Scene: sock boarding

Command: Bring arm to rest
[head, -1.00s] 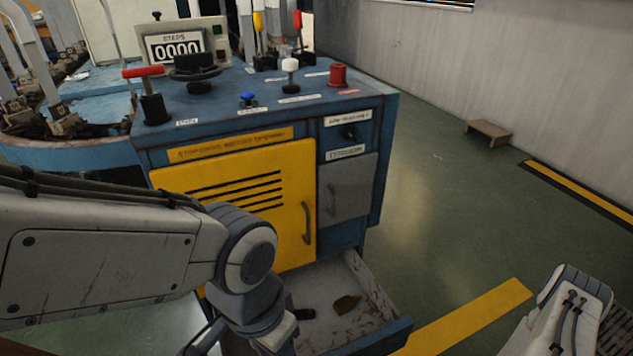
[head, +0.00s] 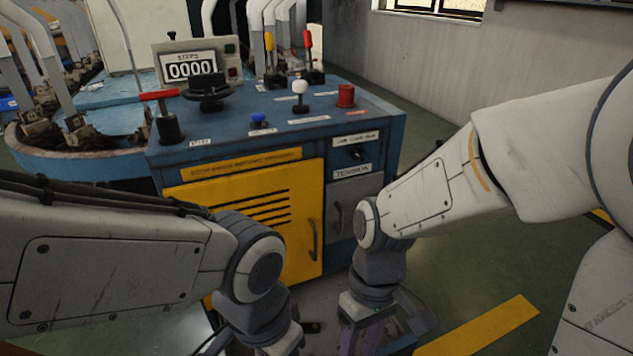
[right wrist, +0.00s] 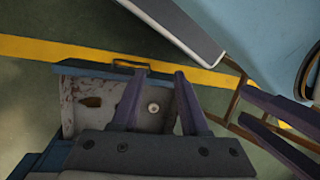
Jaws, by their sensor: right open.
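My right arm reaches in from the right in the head view, and its gripper (head: 362,343) points down in front of the cabinet, cut off by the bottom edge. In the right wrist view its two purple fingers (right wrist: 158,82) are apart with nothing between them, above an open drawer (right wrist: 72,118). My left arm reaches in from the left in the head view, its wrist bent down; its fingertips are out of that view. Purple bars at the right of the right wrist view look like left gripper fingers, but their opening is unclear.
The drawer holds a brown piece (right wrist: 90,101) and a small round white thing (right wrist: 154,107). The blue cabinet (head: 270,120) has a yellow door (head: 255,225), levers, knobs and a counter (head: 191,69) reading 0000. Green floor is clear on the right, beside a yellow stripe (head: 490,325).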

